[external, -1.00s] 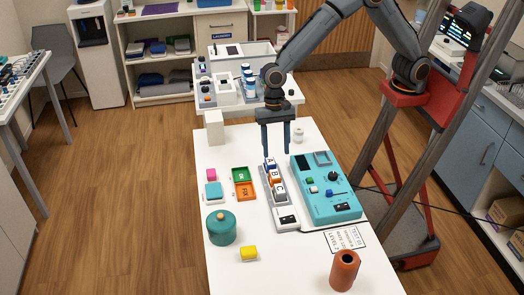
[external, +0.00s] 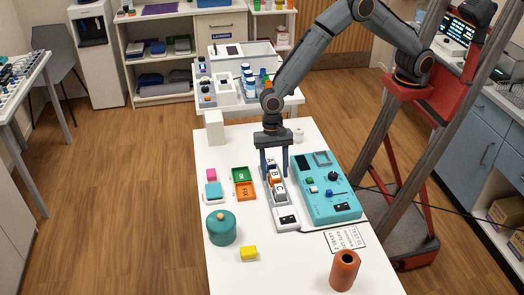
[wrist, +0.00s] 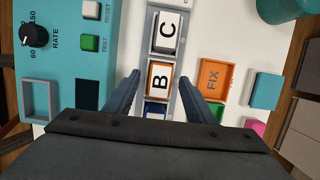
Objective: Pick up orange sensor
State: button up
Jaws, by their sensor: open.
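The orange sensor (wrist: 160,80) is a block with a white top marked B and orange sides. It stands in a grey rack (external: 287,219), between the block marked C (wrist: 167,32) and the blue block marked A (wrist: 156,110). My gripper (external: 274,174) points down over the rack. In the wrist view its two fingers (wrist: 160,76) are open, one on each side of the B block, with a gap on both sides. Nothing is held. In the external view the fingers partly cover the blocks; I cannot tell exactly how low the tips reach.
A teal device (external: 327,205) with knobs stands close right of the rack. Green OK (external: 240,174) and orange FIX (external: 244,191) trays lie to its left.

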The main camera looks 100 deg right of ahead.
jog(key=c, duration=1.2)
jog(key=shift+r, duration=0.1)
